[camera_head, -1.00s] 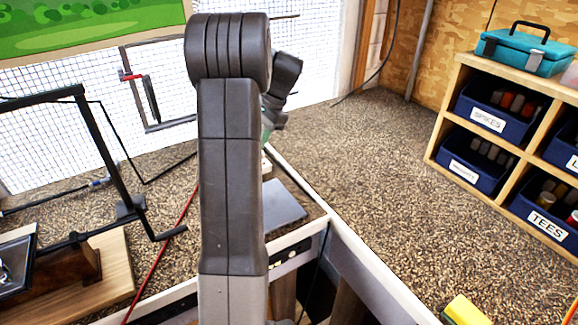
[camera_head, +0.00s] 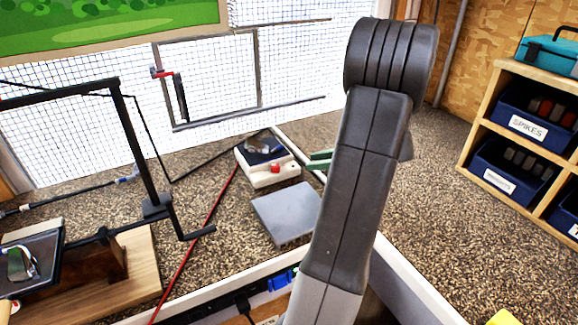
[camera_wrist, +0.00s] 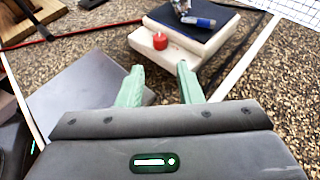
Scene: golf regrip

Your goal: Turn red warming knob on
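The red knob (camera_head: 275,168) sits on the front of a cream-white warming unit (camera_head: 264,180) with a dark top pad. In the wrist view, the knob (camera_wrist: 160,41) stands straight ahead of my gripper (camera_wrist: 160,68). The green fingers are apart with nothing between them, and the knob is a short way beyond their tips. In the head view, my gripper (camera_head: 311,160) is just right of the unit, with most of it hidden behind my arm. I cannot tell the knob's setting.
A metal club head (camera_head: 258,144) rests on the unit's pad. A flat grey plate (camera_head: 285,213) lies in front of it. A red cord (camera_head: 208,222) runs to its left. A black frame (camera_head: 135,145) stands farther left. Labelled blue bins (camera_head: 530,122) are at right.

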